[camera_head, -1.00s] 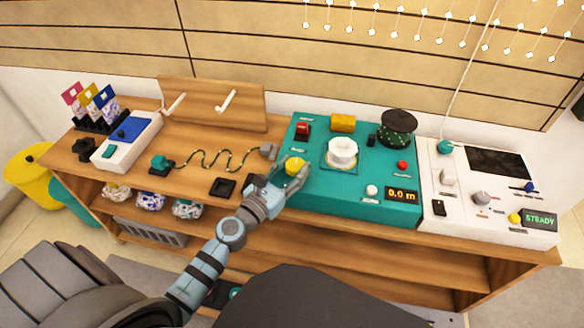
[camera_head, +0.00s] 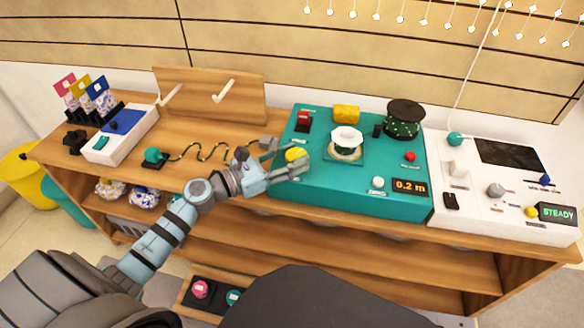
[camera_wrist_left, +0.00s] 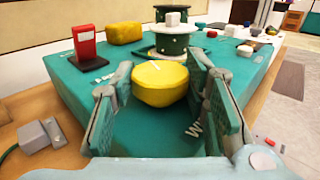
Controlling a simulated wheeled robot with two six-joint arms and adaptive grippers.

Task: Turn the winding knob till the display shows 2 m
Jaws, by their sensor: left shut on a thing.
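The yellow winding knob (camera_head: 296,155) is on the front left of the teal machine (camera_head: 341,190). My left gripper (camera_head: 283,161) is shut on it, with one finger on each side. In the left wrist view the knob (camera_wrist_left: 160,83) shows between the two ridged fingers (camera_wrist_left: 163,105), with a light mark on top. The display (camera_head: 410,187) at the machine's front right reads 0.2 m. A white spool (camera_head: 345,136) stands in the middle of the machine, behind the knob. A dark green spool (camera_head: 404,122) stands at the back right. My right gripper is not in view.
A red switch (camera_head: 303,120) and a yellow block (camera_head: 346,113) are behind the knob. A white button (camera_head: 378,182) is left of the display. A white panel (camera_head: 470,212) reading STEADY adjoins on the right. A small grey block (camera_wrist_left: 42,135) lies left of the machine.

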